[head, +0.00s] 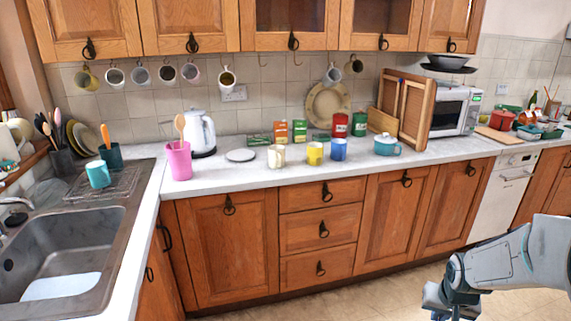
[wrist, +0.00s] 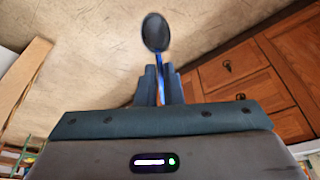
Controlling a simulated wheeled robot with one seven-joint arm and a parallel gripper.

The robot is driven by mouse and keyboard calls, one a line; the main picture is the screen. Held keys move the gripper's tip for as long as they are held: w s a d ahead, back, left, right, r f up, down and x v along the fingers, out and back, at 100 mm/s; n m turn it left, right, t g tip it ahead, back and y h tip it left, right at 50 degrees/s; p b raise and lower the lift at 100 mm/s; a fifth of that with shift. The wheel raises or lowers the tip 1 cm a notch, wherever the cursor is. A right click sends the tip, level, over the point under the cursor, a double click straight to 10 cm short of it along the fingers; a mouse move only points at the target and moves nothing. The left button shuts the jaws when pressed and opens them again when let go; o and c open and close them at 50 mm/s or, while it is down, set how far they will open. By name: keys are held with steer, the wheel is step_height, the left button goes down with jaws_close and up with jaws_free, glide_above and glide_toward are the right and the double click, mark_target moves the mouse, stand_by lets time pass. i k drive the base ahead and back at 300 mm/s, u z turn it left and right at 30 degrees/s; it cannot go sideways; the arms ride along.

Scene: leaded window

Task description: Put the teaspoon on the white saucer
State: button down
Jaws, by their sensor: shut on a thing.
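In the wrist view my gripper (wrist: 160,85) is shut on the teaspoon (wrist: 156,32). The teaspoon's dark oval bowl sticks out beyond the fingertips, and its bluish handle runs down between the fingers. In the head view my gripper (head: 441,300) is low at the bottom right, over the floor in front of the cabinets. The teaspoon cannot be made out there. The white saucer (head: 240,155) lies flat on the countertop, right of the kettle and far to the left of my gripper. Nothing shows on it.
A cream mug (head: 276,156), a yellow mug (head: 314,153) and a blue mug (head: 338,149) stand right of the saucer. A pink cup (head: 179,161) with a wooden spoon and a white kettle (head: 201,134) stand left. The countertop (head: 235,178) in front of the saucer is clear.

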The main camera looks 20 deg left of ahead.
mark_target(241, 156)
steer(key=k, duration=0.15)
steer(key=u, duration=1.2)
steer(key=i, duration=1.55)
steer(key=u, duration=0.05)
